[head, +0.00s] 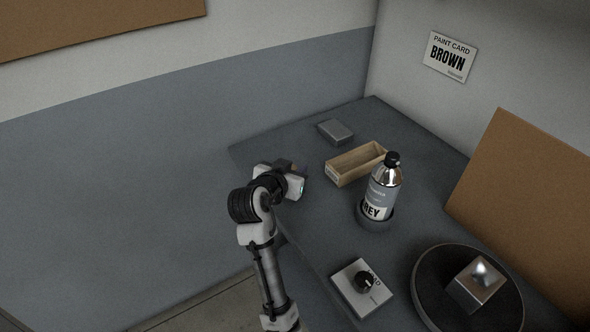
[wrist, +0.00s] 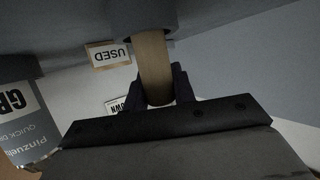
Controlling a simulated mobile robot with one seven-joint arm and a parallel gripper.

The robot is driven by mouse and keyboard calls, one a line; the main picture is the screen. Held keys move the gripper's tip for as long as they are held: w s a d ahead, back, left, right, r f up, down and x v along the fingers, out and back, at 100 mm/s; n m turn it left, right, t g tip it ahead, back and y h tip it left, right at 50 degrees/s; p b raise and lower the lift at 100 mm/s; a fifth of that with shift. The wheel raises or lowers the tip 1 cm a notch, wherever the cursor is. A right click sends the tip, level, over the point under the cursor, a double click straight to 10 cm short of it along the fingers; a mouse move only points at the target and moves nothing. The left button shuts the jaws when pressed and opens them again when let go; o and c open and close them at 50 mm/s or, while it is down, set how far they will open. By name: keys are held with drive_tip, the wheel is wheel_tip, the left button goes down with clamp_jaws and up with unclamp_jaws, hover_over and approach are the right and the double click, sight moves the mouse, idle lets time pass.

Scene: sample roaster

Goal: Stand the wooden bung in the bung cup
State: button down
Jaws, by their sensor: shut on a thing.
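The wooden bung (wrist: 153,62) is a pale wooden cylinder between the two dark fingers of my gripper (wrist: 158,88) in the wrist view. My gripper is shut on it. The wrist picture is upside down, and the bung's far end meets a dark grey round body (wrist: 125,14) at the top, which looks like the bung cup. That end is hidden by its rim; I cannot tell whether it is inside or behind. In the head view my gripper (head: 296,182) is over the table's left side and hides the cup and most of the bung.
A wooden box (head: 339,181), labelled USED in the wrist view (wrist: 109,54), stands beyond my gripper. A GREY bottle (head: 381,190) stands in a round holder (head: 374,223) to the right. A knob box (head: 349,278) and a turntable (head: 430,293) with a metal block (head: 474,287) are nearer.

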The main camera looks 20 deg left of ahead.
drive_tip(key=shift+f, duration=0.1)
drive_tip(key=c, duration=1.1)
unclamp_jaws()
drive_tip(key=shift+c, duration=0.2)
